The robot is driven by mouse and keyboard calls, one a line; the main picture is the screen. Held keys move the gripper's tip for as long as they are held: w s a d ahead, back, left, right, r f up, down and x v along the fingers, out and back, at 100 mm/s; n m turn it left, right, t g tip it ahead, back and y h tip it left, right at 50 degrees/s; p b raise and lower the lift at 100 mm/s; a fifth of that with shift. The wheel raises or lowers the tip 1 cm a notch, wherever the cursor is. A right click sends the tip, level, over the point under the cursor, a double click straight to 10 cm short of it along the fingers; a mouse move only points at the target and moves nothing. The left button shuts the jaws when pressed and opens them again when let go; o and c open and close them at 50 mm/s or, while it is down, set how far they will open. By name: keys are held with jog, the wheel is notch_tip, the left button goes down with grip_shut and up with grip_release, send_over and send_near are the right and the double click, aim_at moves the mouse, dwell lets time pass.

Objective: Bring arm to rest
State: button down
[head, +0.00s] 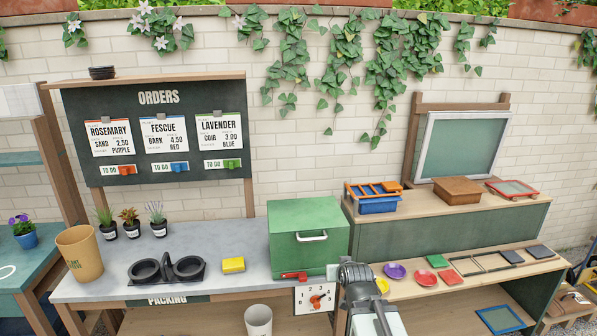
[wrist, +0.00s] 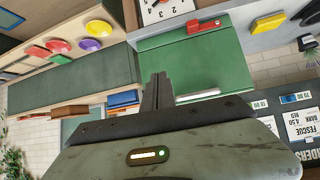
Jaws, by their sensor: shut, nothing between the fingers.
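My arm rises at the bottom centre of the head view, in front of the bench near the numbered dial; its fingers are hard to make out there. In the wrist view my gripper (wrist: 157,92) is shut and empty, with its fingers together. The green box (head: 309,236) with a white handle stands on the grey bench beyond it.
A dial board (head: 315,298) hangs at the bench front beside my arm. Colored dishes (head: 396,271) lie on the right shelf. A black double holder (head: 167,270), yellow block (head: 233,265), tan pot (head: 79,254) and several small plants stand on the left. A white bin (head: 258,320) is below.

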jog(key=s+d+f+g, duration=0.1)
jog(key=s+f+g, duration=0.3)
jog(key=s, duration=0.5)
jog(key=s+d+f+g, duration=0.1)
jog(key=s+f+g, duration=0.4)
jog(key=s, duration=0.5)
jog(key=shift+s+d+f+g, duration=0.15)
jog(key=shift+d+f+g, duration=0.15)
jog(key=shift+g, duration=0.5)
